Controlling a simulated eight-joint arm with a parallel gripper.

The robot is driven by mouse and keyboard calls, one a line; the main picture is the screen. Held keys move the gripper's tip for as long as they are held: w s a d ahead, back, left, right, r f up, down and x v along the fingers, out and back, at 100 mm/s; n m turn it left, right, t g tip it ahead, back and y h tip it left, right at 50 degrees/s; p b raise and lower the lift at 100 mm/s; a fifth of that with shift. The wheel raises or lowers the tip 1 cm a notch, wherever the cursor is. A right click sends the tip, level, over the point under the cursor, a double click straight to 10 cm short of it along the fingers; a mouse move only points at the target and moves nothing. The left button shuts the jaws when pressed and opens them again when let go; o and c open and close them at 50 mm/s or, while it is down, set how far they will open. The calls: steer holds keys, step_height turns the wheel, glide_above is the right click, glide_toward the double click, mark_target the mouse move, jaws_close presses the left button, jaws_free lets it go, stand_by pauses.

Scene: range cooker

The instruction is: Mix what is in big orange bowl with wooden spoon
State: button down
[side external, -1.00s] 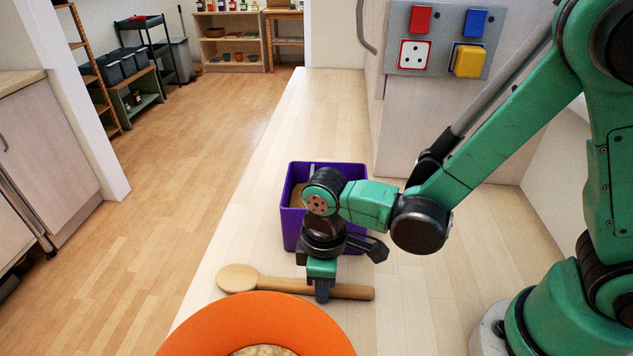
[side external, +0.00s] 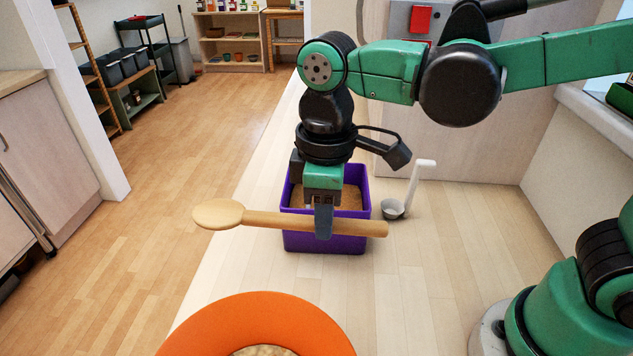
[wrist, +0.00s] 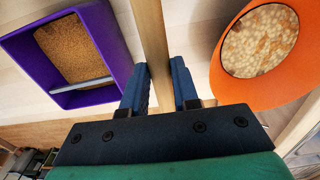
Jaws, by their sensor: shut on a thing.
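The wooden spoon (side external: 268,220) is held level in the air, its round head pointing left in the side external view. My gripper (side external: 323,222) is shut on its handle. In the wrist view the gripper (wrist: 163,88) has the wooden handle (wrist: 152,40) between its blue fingers. The big orange bowl (side external: 200,318) stands at the bottom of the side external view, partly cut off. In the wrist view the orange bowl (wrist: 228,85) is at the right, with pale, lumpy contents inside. The spoon is apart from the bowl.
A purple box (side external: 300,243) with brown grainy contents stands behind the spoon; it also shows in the wrist view (wrist: 20,65). A ladle (side external: 393,208) with a pale upright handle is right of the box.

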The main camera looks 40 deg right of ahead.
step_height(320, 180, up, 6)
steer(key=shift+s+a+r, duration=0.1)
steer(key=shift+s+a, duration=0.05)
steer(key=shift+a, duration=0.25)
steer(key=s+a+r+m+g+y, duration=0.4)
steer(key=s+a+m+y, duration=0.25)
steer(key=m, duration=0.25)
steer(key=s+a+r+m+g+y, duration=0.3)
steer(key=s+a+r+m+y, duration=0.15)
steer(key=a+m+y, duration=0.45)
step_height(320, 180, down, 13)
steer(key=d+h, duration=0.1)
steer(key=shift+d+m+h, duration=0.25)
steer(key=shift+m+h, duration=0.05)
steer(key=shift+h, duration=0.05)
steer(key=shift+w+a, duration=0.1)
steer(key=shift+a, duration=0.05)
